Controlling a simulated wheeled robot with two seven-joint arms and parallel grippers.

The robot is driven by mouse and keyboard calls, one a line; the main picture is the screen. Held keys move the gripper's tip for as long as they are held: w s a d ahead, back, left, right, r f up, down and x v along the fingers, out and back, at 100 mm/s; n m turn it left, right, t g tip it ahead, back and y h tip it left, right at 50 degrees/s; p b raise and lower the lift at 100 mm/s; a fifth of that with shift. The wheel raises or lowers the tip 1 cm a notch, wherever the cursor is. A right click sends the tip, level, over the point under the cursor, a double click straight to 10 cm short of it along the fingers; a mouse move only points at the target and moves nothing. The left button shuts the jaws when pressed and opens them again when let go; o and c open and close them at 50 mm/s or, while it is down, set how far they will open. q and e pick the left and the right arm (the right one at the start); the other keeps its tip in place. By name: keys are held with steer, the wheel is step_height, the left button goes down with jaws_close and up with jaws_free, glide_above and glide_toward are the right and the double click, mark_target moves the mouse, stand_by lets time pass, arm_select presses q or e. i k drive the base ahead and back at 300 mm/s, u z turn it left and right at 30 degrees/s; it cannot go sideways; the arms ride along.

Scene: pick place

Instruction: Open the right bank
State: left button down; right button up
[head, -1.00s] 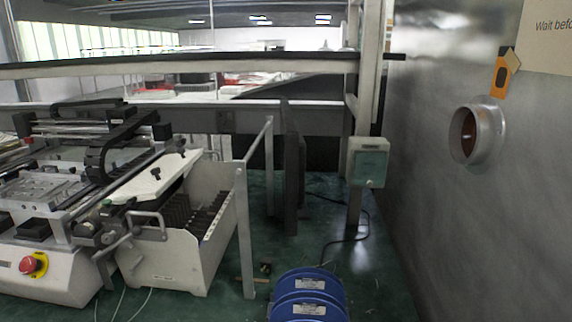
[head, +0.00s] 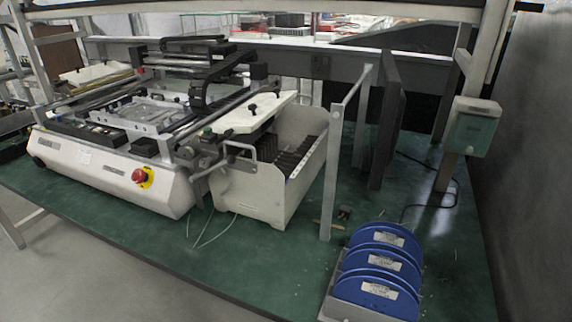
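Nothing in view is marked as the right bank, so I cannot tell which part it is. A white machine (head: 117,182) with a red button (head: 139,175) stands on the green bench at left. At its right side is a white bin (head: 246,197) holding a row of dark slotted parts (head: 303,155). A white tilted panel (head: 250,113) with black knobs sits above the bin's left part. Neither of my grippers shows in the head view.
Several blue reels (head: 378,262) stand in a grey rack at the front right. A grey-green box (head: 474,128) is on a post at right, with a dark cable below. An upright metal post (head: 332,185) stands beside the bin. Bare green bench top (head: 270,262) lies in front.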

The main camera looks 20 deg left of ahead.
mark_target(267, 181)
steer(key=u, duration=0.15)
steer(key=k, duration=0.45)
steer(key=u, duration=1.7)
steer(key=i, duration=0.7)
steer(key=z, duration=0.2)
